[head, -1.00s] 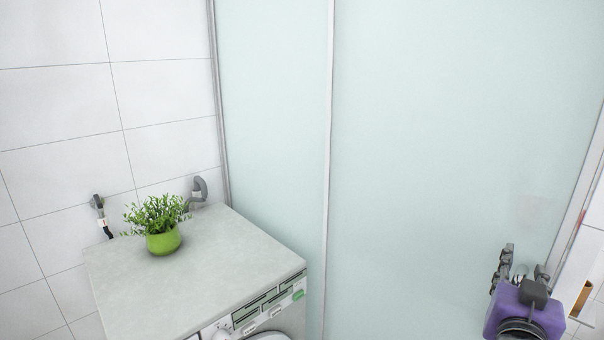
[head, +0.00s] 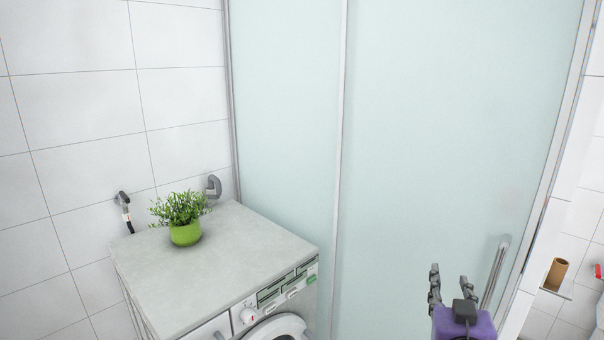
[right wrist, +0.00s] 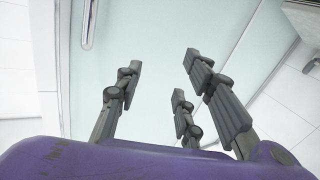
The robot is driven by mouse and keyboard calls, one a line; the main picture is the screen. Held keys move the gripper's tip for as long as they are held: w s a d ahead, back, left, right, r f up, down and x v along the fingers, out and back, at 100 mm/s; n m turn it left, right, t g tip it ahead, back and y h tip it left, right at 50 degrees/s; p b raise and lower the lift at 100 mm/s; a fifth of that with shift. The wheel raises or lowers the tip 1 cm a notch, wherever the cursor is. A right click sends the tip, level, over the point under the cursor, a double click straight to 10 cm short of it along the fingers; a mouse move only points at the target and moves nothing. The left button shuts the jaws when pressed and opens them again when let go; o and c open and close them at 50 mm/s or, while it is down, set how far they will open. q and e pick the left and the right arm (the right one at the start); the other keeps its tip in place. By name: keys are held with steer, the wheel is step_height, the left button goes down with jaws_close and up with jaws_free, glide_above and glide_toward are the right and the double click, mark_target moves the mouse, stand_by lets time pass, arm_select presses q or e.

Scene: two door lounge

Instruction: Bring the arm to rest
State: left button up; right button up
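My right gripper (head: 450,284), with a purple body and dark grey fingers, is at the bottom right of the head view, in front of the frosted glass door panel. In the right wrist view the same gripper (right wrist: 163,78) has its fingers spread apart with nothing between them, so it is open and empty. The pale glass lies beyond the fingers. My left gripper is not in view.
A long metal handle (head: 495,273) is on the glass panel (head: 440,140), just right of the gripper. A washing machine (head: 215,262) stands at lower left, with a green potted plant (head: 185,232) on top. A cardboard roll (head: 556,272) is at far right.

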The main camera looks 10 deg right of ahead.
steer(key=s+a+f+n+g+y, duration=0.1)
steer(key=s+a+f+n+y, duration=0.25)
steer(key=f, duration=0.75)
steer(key=s+a+f+g+y, duration=0.2)
steer(key=s+a+f, duration=0.2)
steer(key=a+f, duration=0.45)
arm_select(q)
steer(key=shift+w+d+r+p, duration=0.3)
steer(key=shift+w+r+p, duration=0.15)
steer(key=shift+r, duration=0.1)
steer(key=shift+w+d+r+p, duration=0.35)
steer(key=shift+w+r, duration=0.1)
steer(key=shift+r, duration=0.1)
arm_select(e)
steer(key=s+a+f+g+y, duration=0.1)
steer(key=s+a+f+g, duration=0.1)
steer(key=s+f, duration=0.7)
steer(key=s+a+f+g+y, duration=0.1)
steer(key=s+a+f+g, duration=0.1)
steer(key=s+f, duration=0.7)
steer(key=s, duration=0.5)
steer(key=shift+s+a+f, duration=0.15)
steer(key=shift+s+a, duration=0.05)
steer(key=shift+s, duration=0.1)
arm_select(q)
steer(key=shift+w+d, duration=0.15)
arm_select(e)
steer(key=shift+n, duration=0.25)
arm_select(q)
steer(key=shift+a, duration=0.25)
